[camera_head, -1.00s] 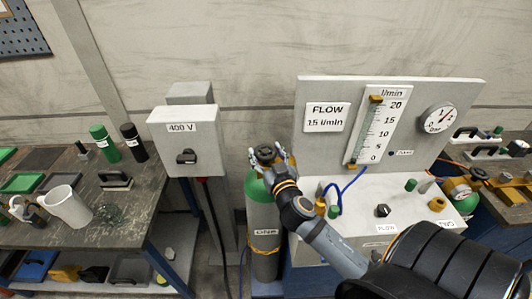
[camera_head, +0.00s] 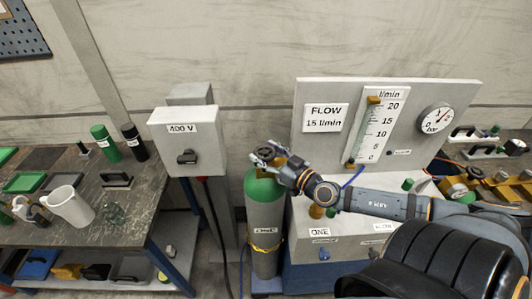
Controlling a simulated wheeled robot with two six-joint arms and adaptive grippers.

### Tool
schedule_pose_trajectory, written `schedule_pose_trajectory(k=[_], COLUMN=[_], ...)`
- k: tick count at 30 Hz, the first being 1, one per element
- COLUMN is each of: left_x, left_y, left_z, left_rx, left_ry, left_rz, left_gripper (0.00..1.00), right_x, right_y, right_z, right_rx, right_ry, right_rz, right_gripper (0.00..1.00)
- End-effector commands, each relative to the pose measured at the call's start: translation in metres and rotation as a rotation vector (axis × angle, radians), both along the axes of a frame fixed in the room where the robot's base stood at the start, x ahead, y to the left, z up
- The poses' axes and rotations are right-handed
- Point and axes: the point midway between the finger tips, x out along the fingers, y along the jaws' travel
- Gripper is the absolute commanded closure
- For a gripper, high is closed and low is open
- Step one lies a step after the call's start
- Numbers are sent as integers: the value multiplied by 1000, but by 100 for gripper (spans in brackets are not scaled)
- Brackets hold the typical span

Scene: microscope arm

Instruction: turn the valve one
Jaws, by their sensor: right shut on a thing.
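Valve one is the dark round handwheel (camera_head: 266,153) on top of the grey gas cylinder (camera_head: 265,215) with a green shoulder. The cylinder stands upright beside the flow bench and carries a white label. My right gripper (camera_head: 270,158) is shut on the handwheel, its fingers reaching in from the right. The fingers hide part of the wheel and the cylinder neck. My left gripper is not in view.
The flow panel (camera_head: 308,89) with its tube scale and round gauge (camera_head: 435,118) stands right of the cylinder. A workbench (camera_head: 120,215) with a white jug (camera_head: 70,207) fills the left.

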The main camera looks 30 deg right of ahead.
Motion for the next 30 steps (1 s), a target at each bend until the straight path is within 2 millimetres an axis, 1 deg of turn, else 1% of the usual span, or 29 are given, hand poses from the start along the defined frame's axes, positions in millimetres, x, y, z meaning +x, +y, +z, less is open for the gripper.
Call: schedule_pose_trajectory(k=[6, 17, 18, 21, 23, 30], left_x=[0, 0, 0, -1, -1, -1], left_y=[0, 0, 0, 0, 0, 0], left_z=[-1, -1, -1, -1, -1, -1], left_rx=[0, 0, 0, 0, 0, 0], left_ry=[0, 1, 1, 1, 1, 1], left_rz=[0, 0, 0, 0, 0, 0], left_gripper=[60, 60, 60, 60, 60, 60], right_x=[0, 0, 0, 0, 0, 0], right_y=[0, 0, 0, 0, 0, 0], right_z=[0, 1, 1, 1, 1, 0], right_rx=[2, 6, 6, 6, 5, 5], right_ry=[0, -1, -1, -1, -1, -1], right_rz=[31, 32, 32, 32, 32, 32], right_gripper=[66, 66, 32, 18, 11, 11])
